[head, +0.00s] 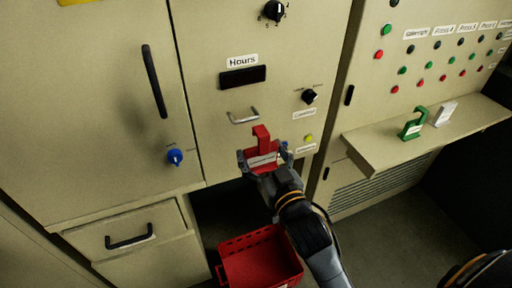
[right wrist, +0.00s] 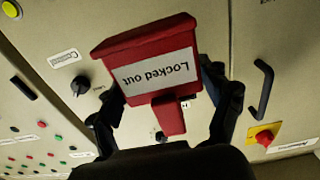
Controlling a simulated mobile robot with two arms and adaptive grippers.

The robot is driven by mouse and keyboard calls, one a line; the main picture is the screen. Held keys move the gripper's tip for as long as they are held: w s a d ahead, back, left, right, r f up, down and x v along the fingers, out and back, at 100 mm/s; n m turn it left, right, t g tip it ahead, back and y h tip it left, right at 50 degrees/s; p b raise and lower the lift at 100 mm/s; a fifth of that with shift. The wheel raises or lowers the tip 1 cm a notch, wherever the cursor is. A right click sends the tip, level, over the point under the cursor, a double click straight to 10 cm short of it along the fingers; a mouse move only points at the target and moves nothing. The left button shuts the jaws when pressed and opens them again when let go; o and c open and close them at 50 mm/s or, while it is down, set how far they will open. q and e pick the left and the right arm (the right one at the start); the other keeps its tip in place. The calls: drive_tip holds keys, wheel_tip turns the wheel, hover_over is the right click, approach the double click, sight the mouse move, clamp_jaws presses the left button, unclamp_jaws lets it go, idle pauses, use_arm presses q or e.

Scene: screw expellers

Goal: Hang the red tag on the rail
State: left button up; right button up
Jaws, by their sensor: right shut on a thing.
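The red tag (head: 262,146) is in my right gripper (head: 264,160), held in front of the tan cabinet's lower middle. In the right wrist view the tag (right wrist: 115,50) shows a white label reading "Locked out", upside down, with a finger of the right gripper (right wrist: 165,108) on either side. A red hooked part points up in the head view. The metal rail (head: 243,118) is on the cabinet below the "Hours" display. The tag's top is just below and right of the rail in the head view, apparently apart from it; the depth gap is unclear. My left gripper is out of view.
A black knob (head: 309,96) and a yellow button (head: 309,138) are right of the rail. A blue knob (head: 175,156) is to the left. A red crate (head: 230,276) stands below. A green tag (head: 411,129) and a white tag (head: 446,113) stand on the right ledge (head: 380,152).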

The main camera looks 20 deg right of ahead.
drive_tip(key=shift+w+d, duration=0.25)
drive_tip(key=shift+w, duration=0.55)
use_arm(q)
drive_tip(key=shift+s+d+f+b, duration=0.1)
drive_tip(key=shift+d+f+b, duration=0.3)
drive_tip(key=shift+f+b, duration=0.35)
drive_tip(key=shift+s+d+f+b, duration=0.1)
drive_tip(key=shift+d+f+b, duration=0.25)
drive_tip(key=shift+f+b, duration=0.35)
use_arm(e)
drive_tip(key=shift+w+a+f, duration=0.1)
drive_tip(key=shift+w+f, duration=0.15)
drive_tip(key=shift+w, duration=0.95)
drive_tip(key=shift+w+a+f, duration=0.1)
drive_tip(key=shift+w+f, duration=0.15)
drive_tip(key=shift+w, duration=0.9)
drive_tip(key=shift+w+f, duration=0.25)
drive_tip(key=shift+w, duration=0.95)
drive_tip(key=o, duration=1.2)
drive_tip(key=shift+c, duration=0.2)
